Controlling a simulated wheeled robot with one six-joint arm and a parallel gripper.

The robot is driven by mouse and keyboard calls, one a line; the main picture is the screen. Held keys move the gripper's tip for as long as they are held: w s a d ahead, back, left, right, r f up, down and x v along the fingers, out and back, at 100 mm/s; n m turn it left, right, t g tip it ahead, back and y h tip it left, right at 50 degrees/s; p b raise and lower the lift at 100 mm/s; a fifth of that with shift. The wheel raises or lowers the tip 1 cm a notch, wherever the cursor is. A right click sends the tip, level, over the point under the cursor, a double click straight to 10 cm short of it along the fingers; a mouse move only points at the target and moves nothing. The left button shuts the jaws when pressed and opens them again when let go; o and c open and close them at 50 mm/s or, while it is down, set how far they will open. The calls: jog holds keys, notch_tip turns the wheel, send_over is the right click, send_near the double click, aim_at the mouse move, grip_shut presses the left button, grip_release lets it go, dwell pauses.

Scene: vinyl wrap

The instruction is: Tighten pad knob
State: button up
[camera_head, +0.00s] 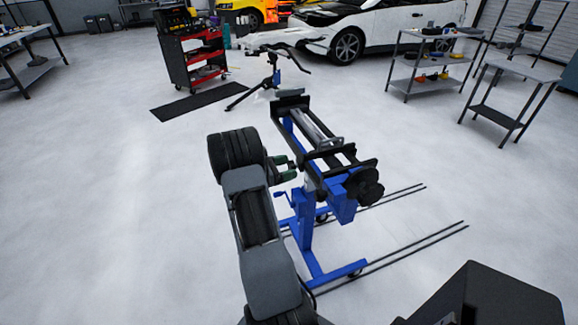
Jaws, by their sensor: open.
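A blue wheeled stand (300,212) with black padded clamp arms stands in the middle of the view. A dark, lobed knob-like part (366,189) sits at its near right end; I cannot tell for certain whether it is the pad knob. My gripper (291,168) has green fingers pointing right, at the left side of the stand's top. The fingers are spread, with a gap between them, and nothing shows held. I cannot tell whether they touch the stand. My arm hides part of the stand's left side.
A blue crank handle (282,194) sticks out left below my gripper. Dark rails or bars (400,253) lie on the floor at right. A second stand (268,80), a red tool cart (192,62) and grey shelves (430,62) stand behind. The floor at left is clear.

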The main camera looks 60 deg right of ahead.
jog(key=shift+s+d, duration=0.3)
jog(key=shift+d, duration=0.15)
jog(key=c, duration=0.9)
jog(key=shift+f+b, duration=0.1)
jog(key=shift+b, duration=0.2)
